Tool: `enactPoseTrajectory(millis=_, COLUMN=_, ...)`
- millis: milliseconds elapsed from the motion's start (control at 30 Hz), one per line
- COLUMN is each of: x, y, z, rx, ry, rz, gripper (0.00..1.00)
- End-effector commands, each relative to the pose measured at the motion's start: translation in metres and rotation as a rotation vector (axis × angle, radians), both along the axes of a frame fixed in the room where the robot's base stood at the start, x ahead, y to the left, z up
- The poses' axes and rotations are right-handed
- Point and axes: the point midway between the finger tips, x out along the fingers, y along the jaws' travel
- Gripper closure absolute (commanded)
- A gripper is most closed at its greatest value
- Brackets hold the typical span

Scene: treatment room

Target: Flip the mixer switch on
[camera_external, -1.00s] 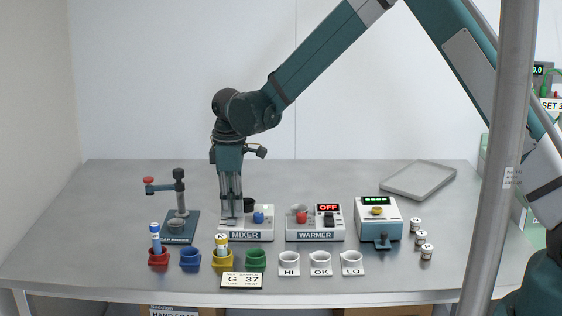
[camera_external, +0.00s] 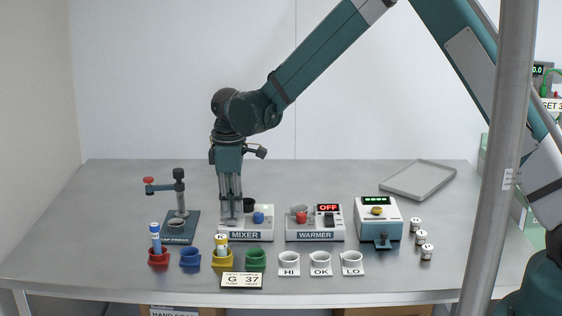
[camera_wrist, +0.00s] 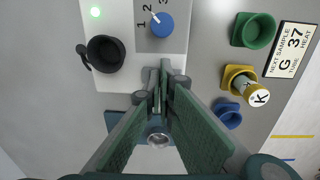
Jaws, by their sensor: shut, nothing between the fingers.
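The mixer (camera_external: 246,237) is a pale box on the table with a blue dial (camera_external: 258,217) and a black cup (camera_external: 249,204). My gripper (camera_external: 230,221) points straight down at the mixer's left end, with its fingertips shut and empty. My shut fingertips (camera_wrist: 157,85) are at the panel's near edge. I cannot make out the mixer's switch; the fingers may hide it.
The warmer (camera_external: 315,236), reading OFF, stands right of the mixer. The cap press (camera_external: 180,228) is close on the left. Coloured cups, including a yellow one (camera_external: 222,260) with a K tube, and a sample sign (camera_external: 242,281) stand in front.

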Motion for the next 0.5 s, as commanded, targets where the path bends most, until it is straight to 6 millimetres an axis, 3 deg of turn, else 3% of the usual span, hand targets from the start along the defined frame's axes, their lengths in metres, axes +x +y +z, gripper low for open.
enactPoseTrajectory(millis=267, x=0.001, y=0.000, z=0.004, rx=0.000, ry=0.000, rz=0.000, gripper=1.00)
enactPoseTrajectory(millis=500, x=0.003, y=0.000, z=0.025, rx=0.000, ry=0.000, rz=0.000, gripper=1.00)
